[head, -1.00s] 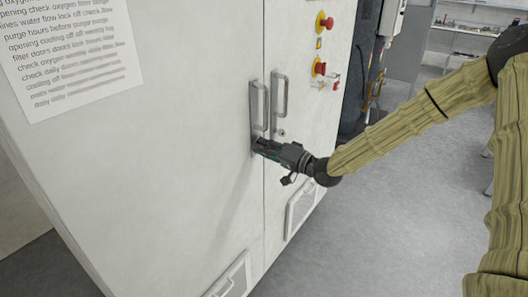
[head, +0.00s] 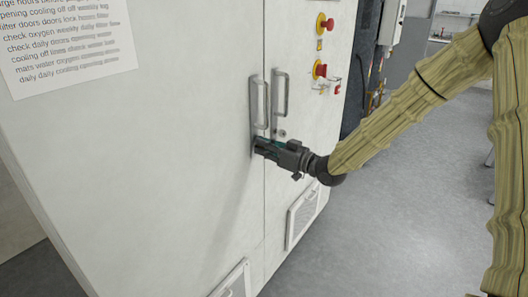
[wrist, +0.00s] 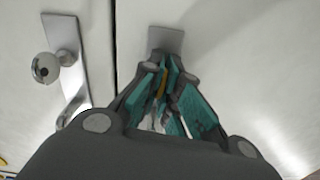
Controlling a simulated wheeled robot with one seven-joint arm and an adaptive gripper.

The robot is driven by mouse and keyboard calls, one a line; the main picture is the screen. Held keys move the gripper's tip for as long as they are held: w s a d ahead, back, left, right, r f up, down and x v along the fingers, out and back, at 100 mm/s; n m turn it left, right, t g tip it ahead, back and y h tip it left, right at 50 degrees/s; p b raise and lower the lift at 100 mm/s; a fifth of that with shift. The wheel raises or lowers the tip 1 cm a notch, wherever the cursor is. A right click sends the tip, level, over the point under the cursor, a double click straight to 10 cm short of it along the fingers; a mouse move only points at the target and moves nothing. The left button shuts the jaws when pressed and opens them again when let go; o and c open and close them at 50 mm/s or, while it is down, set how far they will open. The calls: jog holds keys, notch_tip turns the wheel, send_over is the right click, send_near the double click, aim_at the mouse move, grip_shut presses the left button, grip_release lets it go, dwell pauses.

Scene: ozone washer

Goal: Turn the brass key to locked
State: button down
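My gripper (head: 259,145) is at the lower end of the left door's handle plate (wrist: 165,38), with its fingers pointing at the door. In the wrist view the teal finger pads (wrist: 166,92) are close together around a thin brass-yellow sliver, the brass key (wrist: 162,84). The fingers hide most of the key and the lock behind it, so its exact angle cannot be read. In the head view the key is hidden by the gripper.
The right door's handle plate (head: 282,97) carries a round lock cylinder (wrist: 46,67), close beside my gripper. The left door handle (head: 259,103) stands out just above it. Red knobs (head: 320,70) are higher on the right. Vents (head: 302,217) are below. Open floor lies right.

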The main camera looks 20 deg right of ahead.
jog(key=shift+f+n+b, duration=0.2)
jog(key=shift+n+b, duration=0.15)
jog(key=shift+n, duration=0.55)
jog(key=c, duration=1.7)
grip_release()
jog(key=shift+o, duration=0.2)
jog(key=shift+r, duration=0.1)
jog(key=v, duration=1.2)
jog(key=shift+d, duration=0.1)
